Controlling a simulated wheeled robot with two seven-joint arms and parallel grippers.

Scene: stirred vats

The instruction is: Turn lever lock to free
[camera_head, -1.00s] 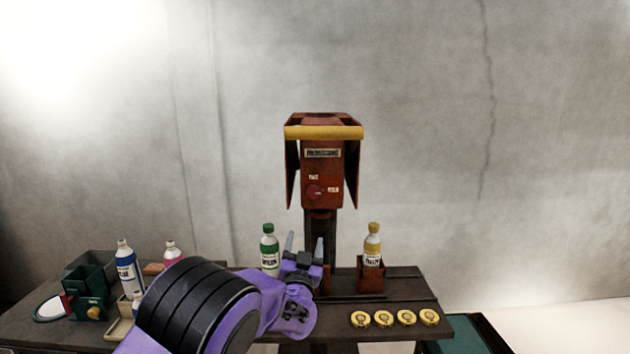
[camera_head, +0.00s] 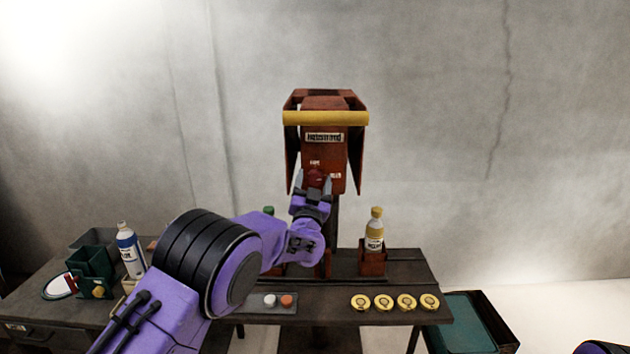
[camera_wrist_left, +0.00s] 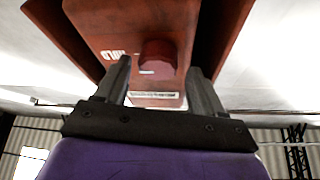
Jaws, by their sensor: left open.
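A rust-red box with a yellow bar (camera_head: 326,118) across its top front stands on a dark post behind the table. Its red round knob (camera_head: 316,175) is on the front panel, between small white labels, and is partly hidden by my gripper. The knob shows clearly in the left wrist view (camera_wrist_left: 158,56). My left gripper (camera_head: 313,183) is open, its two fingers on either side of the knob, with gaps visible in the wrist view. I cannot tell how far the fingers reach along it. My right gripper is out of view.
A yellow-capped bottle (camera_head: 374,230) stands in a red holder on the table, right of my arm. Several yellow discs (camera_head: 383,302) lie at the front right. A blue-labelled bottle (camera_head: 130,250) and dark green bin (camera_head: 90,265) are at left.

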